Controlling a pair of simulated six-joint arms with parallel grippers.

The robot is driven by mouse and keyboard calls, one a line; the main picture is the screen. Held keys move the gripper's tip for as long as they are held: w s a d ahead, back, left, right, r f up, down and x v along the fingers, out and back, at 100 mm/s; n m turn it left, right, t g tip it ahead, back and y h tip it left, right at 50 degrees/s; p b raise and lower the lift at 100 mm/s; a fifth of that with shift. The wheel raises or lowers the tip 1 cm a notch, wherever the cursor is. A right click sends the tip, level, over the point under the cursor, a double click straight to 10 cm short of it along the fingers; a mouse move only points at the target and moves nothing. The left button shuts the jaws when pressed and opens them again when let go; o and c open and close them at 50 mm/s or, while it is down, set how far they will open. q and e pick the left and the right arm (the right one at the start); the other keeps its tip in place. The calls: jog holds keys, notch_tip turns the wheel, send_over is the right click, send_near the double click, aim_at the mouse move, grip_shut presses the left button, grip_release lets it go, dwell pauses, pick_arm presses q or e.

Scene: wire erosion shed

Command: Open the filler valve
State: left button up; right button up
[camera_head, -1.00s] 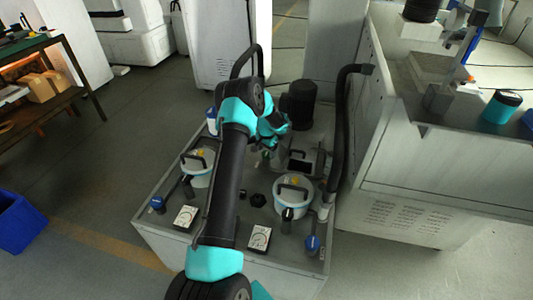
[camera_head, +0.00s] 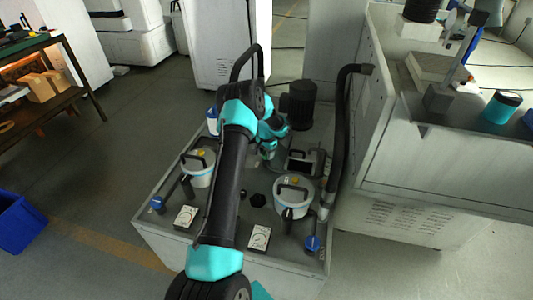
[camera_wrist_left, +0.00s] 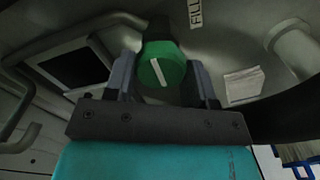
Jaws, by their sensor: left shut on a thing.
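The filler valve's round green knob (camera_wrist_left: 161,66) has a white line across its face, tilted slightly off upright in the wrist view. A label reading "FILL" (camera_wrist_left: 196,12) is beside it. My left gripper (camera_wrist_left: 162,74) is shut on the knob, with one dark finger on each side. In the head view my left gripper (camera_head: 267,152) reaches down to the middle of the tank unit's top (camera_head: 225,208); the arm and wrist hide most of the knob there. My right gripper is not in view.
White canisters with handles stand left (camera_head: 198,170) and right (camera_head: 293,196) of my arm. Gauges (camera_head: 260,238) and blue-handled valves (camera_head: 312,244) line the front. A black motor (camera_head: 301,104) and a thick black hose (camera_head: 343,140) stand close to the gripper.

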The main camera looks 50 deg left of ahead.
aim_at(266, 153)
pick_arm(q)
jog(key=shift+n, duration=0.4)
jog(key=n, duration=0.9)
dwell(0.4)
jog(key=shift+n, duration=0.3)
jog(key=o, duration=0.9)
jog(key=shift+r, duration=0.1)
notch_tip(266, 153, up, 17)
jog(key=shift+r, duration=0.15)
